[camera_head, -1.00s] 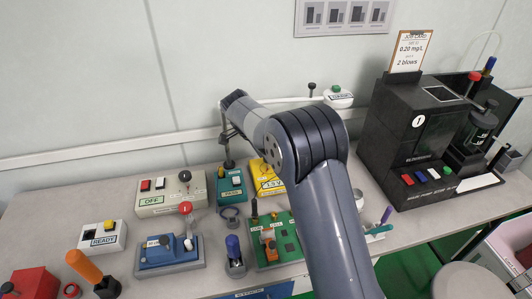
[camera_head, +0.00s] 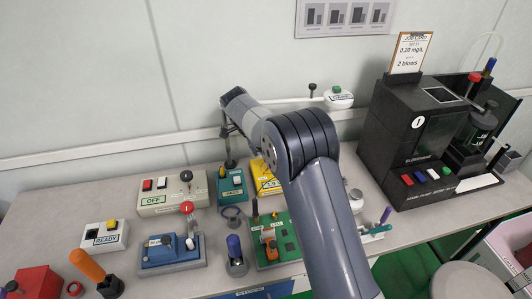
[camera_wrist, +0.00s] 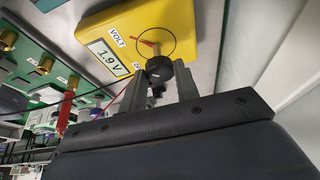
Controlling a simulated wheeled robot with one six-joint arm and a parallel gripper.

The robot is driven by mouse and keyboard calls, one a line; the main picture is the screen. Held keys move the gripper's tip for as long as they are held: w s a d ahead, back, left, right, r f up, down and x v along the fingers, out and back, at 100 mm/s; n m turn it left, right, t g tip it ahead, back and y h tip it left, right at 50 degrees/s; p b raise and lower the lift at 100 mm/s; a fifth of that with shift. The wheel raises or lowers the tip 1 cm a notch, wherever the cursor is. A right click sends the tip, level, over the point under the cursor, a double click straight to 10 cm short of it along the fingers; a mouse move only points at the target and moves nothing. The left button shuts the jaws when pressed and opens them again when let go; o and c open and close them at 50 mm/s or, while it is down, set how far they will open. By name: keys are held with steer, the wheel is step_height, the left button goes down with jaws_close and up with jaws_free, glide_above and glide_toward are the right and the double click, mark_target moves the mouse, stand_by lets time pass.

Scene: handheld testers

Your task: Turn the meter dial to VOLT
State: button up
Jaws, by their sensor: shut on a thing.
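The yellow meter (camera_wrist: 112,42) fills the upper middle of the wrist view, with a display reading 1.9 V. The VOLT label (camera_wrist: 116,37) is beside its dial, and another label, partly hidden, is near the knob. A red pointer (camera_wrist: 149,43) lies inside the dial's ring, its end toward the VOLT side. My gripper (camera_wrist: 159,84) is shut on the dark dial knob (camera_wrist: 158,69), one finger on each side. In the head view the meter (camera_head: 258,165) is partly hidden behind my arm, and the fingers are not clear there.
A teal box (camera_head: 231,190) stands left of the meter, and a green board (camera_head: 285,240) is in front. A red probe (camera_wrist: 64,115) with a lead hangs near the meter in the wrist view. A black machine (camera_head: 415,150) stands at the right.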

steer(key=o, duration=1)
steer(key=v, duration=1)
steer(key=shift+a+r+p, duration=0.2)
steer(key=shift+r+p, duration=0.15)
steer(key=shift+p, duration=0.05)
steer(key=shift+f, duration=0.1)
steer(key=x, duration=1)
steer(key=shift+d+f+b, duration=0.25)
steer(key=shift+f+b, duration=0.1)
steer(key=shift+b, duration=0.05)
steer(key=shift+r, duration=0.1)
steer(key=shift+n, duration=0.3)
steer(key=shift+a+r, duration=0.1)
